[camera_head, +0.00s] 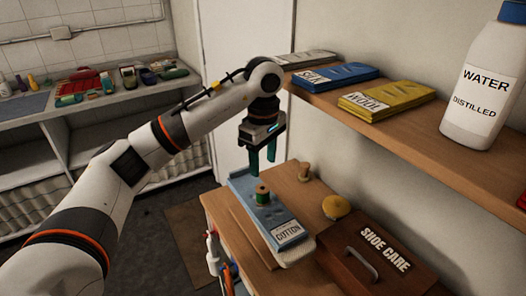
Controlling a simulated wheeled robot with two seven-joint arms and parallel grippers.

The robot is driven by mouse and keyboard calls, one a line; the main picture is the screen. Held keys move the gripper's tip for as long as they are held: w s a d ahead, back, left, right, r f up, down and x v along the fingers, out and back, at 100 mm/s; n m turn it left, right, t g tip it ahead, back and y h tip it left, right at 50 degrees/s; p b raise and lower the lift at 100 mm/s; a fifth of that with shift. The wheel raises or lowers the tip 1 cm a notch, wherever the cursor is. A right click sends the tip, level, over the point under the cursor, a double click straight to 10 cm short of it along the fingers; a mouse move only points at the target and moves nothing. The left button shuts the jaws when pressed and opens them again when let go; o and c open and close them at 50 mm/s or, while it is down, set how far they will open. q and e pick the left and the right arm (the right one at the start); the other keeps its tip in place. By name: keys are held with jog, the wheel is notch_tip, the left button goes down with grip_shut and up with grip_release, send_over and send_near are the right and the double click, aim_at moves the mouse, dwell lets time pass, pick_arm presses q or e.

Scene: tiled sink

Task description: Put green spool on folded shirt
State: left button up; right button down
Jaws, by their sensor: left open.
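A small spool with green thread and wooden ends (262,194) stands upright on the light blue folded shirt (266,221). My left gripper (263,166) is open and empty, pointing down just above the spool. Its dark green fingers are apart from the spool as far as I can see. My right gripper is not in view.
A bare wooden spool (304,172), a yellow round item (336,206) and a brown SHOE CARE box (376,252) stand right of the shirt. The shelf above holds blue SILK (336,76) and yellow WOOL (387,98) folded cloths and a water bottle (487,88).

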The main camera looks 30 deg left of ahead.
pick_arm(q)
jog(key=shift+r, duration=1.55)
jog(key=shift+f, duration=0.1)
